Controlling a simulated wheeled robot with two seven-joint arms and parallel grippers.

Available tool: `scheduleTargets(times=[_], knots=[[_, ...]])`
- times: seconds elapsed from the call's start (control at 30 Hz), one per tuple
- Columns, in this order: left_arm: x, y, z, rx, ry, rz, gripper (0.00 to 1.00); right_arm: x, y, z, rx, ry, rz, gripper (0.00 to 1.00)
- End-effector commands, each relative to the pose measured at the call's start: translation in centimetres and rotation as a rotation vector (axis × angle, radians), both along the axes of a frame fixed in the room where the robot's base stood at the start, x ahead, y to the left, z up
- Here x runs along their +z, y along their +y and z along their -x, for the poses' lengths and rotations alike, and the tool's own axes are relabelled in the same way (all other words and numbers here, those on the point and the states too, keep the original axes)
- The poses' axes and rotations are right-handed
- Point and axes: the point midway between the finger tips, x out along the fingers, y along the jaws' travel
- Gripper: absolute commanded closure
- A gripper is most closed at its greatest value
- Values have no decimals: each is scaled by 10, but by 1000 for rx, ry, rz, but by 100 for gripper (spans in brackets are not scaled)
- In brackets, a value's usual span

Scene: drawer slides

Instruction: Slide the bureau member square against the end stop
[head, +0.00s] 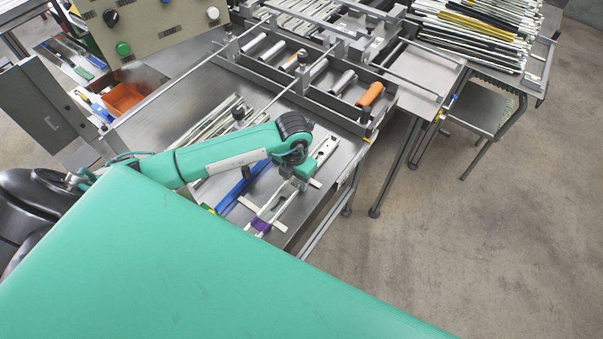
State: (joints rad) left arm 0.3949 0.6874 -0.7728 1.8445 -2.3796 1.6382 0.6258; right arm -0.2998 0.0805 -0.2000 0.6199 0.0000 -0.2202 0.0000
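My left arm reaches in from the left over the metal bench, and my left gripper (294,180) points down at its front part. The wrist partly hides the fingers, so I cannot see whether they are open or shut. A pale metal slide member (277,207) lies in a fixture just below and left of the gripper; I cannot tell if they touch. A purple piece (261,224) sits at its near end. Another pale rail (324,150) lies beyond the wrist. I cannot clearly make out which part is the end stop. My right gripper is not in view.
A blue bar (238,192) and several pale rails (215,124) lie left of the fixture. A dark divided rack (337,97) holds cylinders behind it. A control panel (150,22) stands at the back left. Open floor (450,240) lies to the right.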

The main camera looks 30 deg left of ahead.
Motion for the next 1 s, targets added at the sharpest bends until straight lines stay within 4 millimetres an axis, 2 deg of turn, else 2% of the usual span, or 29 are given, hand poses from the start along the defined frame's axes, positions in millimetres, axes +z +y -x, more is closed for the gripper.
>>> scheduleTargets(times=[0.37, 1.0], knots=[[3, 0, -1, 0, -3, 1, 47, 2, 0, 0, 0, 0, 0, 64], [53, 0, -1, 0, -4, 2, 47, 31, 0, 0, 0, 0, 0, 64]])
